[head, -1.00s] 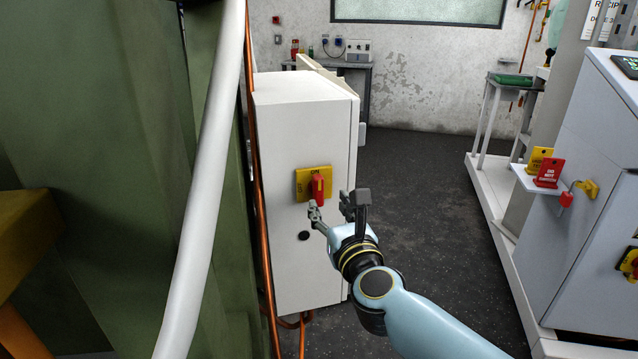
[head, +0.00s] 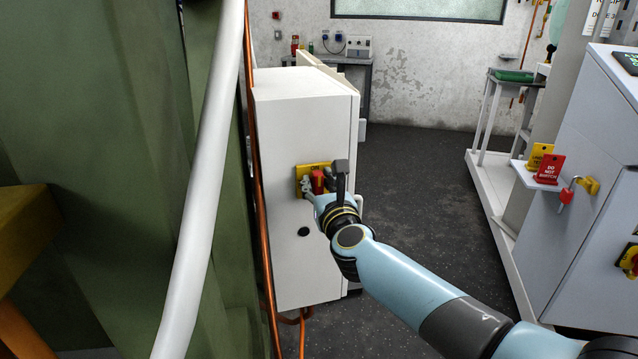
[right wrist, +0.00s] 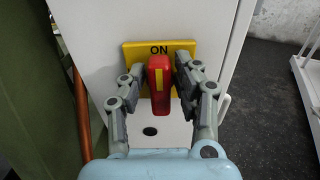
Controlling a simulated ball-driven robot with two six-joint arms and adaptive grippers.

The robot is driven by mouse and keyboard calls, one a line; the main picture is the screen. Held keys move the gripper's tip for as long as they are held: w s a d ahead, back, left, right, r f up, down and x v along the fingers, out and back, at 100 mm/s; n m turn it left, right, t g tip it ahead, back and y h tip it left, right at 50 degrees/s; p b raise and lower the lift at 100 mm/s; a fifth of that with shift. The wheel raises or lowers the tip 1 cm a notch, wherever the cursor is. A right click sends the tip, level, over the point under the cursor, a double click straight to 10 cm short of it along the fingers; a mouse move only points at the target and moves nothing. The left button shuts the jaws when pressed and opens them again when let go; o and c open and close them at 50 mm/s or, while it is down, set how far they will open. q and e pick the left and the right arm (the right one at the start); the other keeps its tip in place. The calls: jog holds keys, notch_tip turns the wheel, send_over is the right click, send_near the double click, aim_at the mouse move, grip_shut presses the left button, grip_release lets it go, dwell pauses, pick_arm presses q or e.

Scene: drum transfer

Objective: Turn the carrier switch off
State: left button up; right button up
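The carrier switch is a red handle (right wrist: 159,84) on a yellow plate (right wrist: 133,52) marked ON, on the front of a white cabinet (head: 290,115). In the right wrist view the handle stands upright between the fingers of my right gripper (right wrist: 155,90). The fingers are spread to either side of it, with a gap on the left and the right finger very close; I cannot tell whether it touches. In the head view the right gripper (head: 322,183) covers much of the handle (head: 317,181) and part of the plate (head: 303,173). My left gripper is not in view.
A green ribbed wall (head: 90,120), a white pipe (head: 212,170) and an orange cable (head: 262,210) stand left of the cabinet. A grey machine (head: 590,190) with a red tag (head: 549,169) and padlock stands at the right. Dark floor (head: 420,190) lies clear between.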

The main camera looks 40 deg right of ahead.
grip_shut()
jog(key=shift+n, duration=0.4)
jog(key=n, duration=0.2)
jog(key=n+p, duration=0.1)
jog(key=shift+w+a+n, duration=0.1)
jog(key=shift+a+n, duration=0.15)
jog(key=shift+n, duration=0.05)
jog(key=n, duration=0.3)
jog(key=n+p, duration=0.1)
jog(key=shift+a+f+n, duration=0.15)
jog(key=shift+a+n, duration=0.1)
jog(key=shift+n, duration=0.05)
jog(key=shift+w+a+f+n+p, duration=0.1)
jog(key=shift+f+n+p, duration=0.2)
jog(key=shift+n, duration=1.2)
jog(key=shift+s+a+f+n+p, duration=0.1)
jog(key=shift+n+p, duration=0.35)
jog(key=shift+n, duration=1.05)
jog(key=shift+w+f+n+p, duration=0.1)
jog(key=shift+f+n+p, duration=0.2)
jog(key=shift+n, duration=1.2)
